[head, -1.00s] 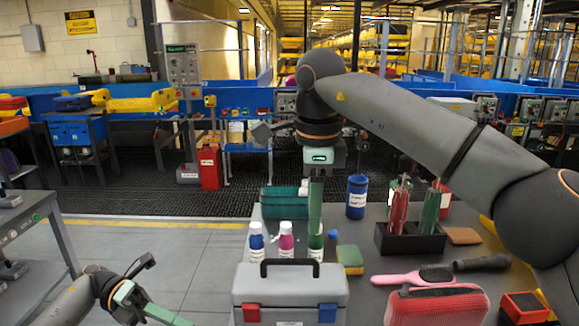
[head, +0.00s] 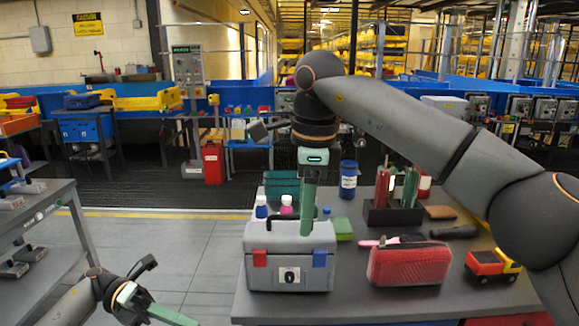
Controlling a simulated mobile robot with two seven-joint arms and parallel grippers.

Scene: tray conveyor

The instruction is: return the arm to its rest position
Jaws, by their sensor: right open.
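My right arm reaches in from the right, and its gripper (head: 308,222) hangs pointing down. I cannot tell if the fingertips touch the box. My left gripper (head: 172,315) is low at the bottom left, over the floor beside the table. Only part of its green fingers shows, and its opening is unclear.
The grey table (head: 350,295) bears bottles (head: 286,206), a blue container (head: 348,180), a black tool holder (head: 392,214), a red case (head: 410,264) and a toy truck (head: 492,266). Another grey table (head: 62,212) stands at left. Floor between them is clear.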

